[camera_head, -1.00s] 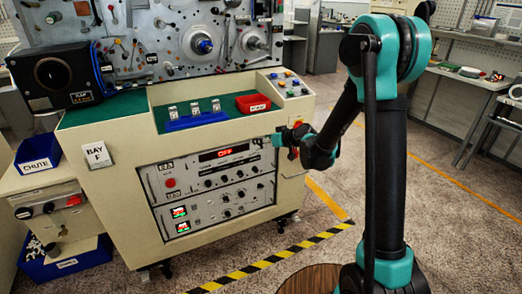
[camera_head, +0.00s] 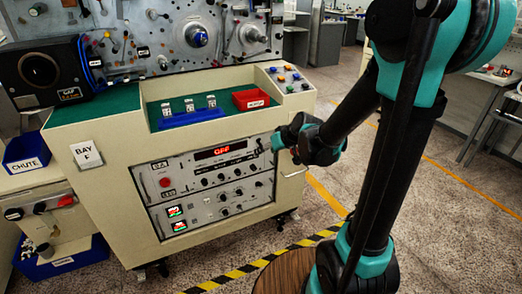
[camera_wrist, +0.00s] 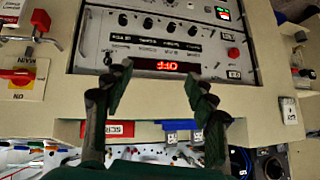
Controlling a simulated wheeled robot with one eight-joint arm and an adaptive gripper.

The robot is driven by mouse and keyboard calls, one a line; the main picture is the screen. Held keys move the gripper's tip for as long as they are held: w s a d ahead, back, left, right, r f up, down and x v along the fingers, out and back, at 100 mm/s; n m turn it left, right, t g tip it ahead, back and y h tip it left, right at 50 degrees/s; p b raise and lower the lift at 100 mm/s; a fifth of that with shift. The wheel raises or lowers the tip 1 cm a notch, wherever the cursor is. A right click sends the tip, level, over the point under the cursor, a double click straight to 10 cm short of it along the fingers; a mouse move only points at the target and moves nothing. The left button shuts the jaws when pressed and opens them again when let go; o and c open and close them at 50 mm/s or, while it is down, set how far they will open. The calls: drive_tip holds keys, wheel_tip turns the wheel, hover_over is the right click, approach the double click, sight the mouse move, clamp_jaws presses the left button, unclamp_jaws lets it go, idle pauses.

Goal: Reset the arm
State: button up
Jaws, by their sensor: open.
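My gripper (camera_head: 277,142) is in front of the right side of the cabinet's control panel (camera_head: 210,196) in the head view. In the wrist view my gripper (camera_wrist: 161,88) has its two dark fingers spread wide, with nothing between them. The panel's red "OFF" display (camera_wrist: 180,67) shows upside down beyond the fingers. My arm reaches from the front right towards the cabinet, bent at the elbow. Whether the gripper touches the panel cannot be told.
The cream cabinet (camera_head: 110,215) carries a red tray (camera_head: 250,100) and a blue rack (camera_head: 192,117) on top. A red switch (camera_wrist: 18,77) sits at the left in the wrist view. A blue chute bin (camera_head: 28,152) is at the left. Open floor lies at the right.

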drive_tip(key=shift+s+d+f, duration=0.1)
drive_tip(key=shift+s+d, duration=0.05)
drive_tip(key=shift+s, duration=0.1)
drive_tip(key=s+d+f+m+g+h, duration=0.1)
drive_tip(key=s+d+f+m+h, duration=0.1)
drive_tip(key=s+d, duration=0.6)
drive_tip(key=s+d+f+m+g+h, duration=0.1)
drive_tip(key=s+d+f+m+h, duration=0.2)
drive_tip(key=s+d, duration=0.5)
drive_tip(key=s, duration=0.3)
drive_tip(key=shift+s+f+h, duration=0.2)
drive_tip(key=shift+f+h, duration=0.1)
drive_tip(key=shift+h, duration=0.1)
drive_tip(key=shift+d, duration=0.1)
